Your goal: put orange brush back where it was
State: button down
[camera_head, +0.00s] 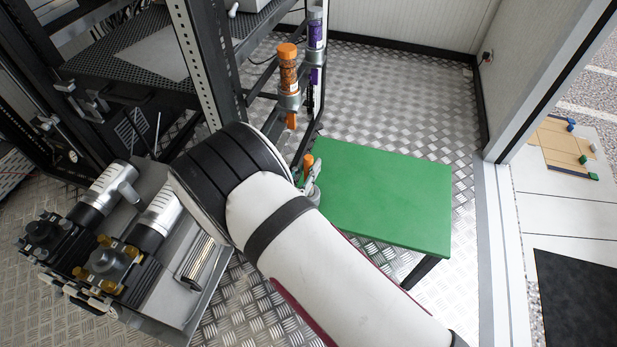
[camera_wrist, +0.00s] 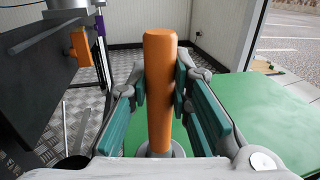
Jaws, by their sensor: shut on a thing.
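The orange brush shows as an upright orange cylinder (camera_wrist: 160,95) in the wrist view. My gripper (camera_wrist: 160,85) is shut around it, with one finger on each side. In the head view the orange top (camera_head: 308,160) shows just past my arm, beside my gripper (camera_head: 313,186), near the left edge of the green table. The brush's lower end is hidden; a grey round part shows at its foot in the wrist view.
The green table top (camera_head: 390,195) is bare. Metal machinery (camera_head: 120,235) stands at left.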

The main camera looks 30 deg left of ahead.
jog(key=shift+f+b, duration=0.4)
jog(key=shift+f, duration=1.05)
jog(key=shift+f, duration=0.2)
jog(key=c, duration=1.5)
grip_release()
jog(key=shift+o, duration=0.2)
jog(key=shift+r, duration=0.1)
jog(key=shift+r, duration=0.2)
jog(key=s+p, duration=0.2)
jog(key=s, duration=1)
jog(key=shift+d+p, duration=0.2)
jog(key=shift+p, duration=0.1)
jog(key=shift+f, duration=0.1)
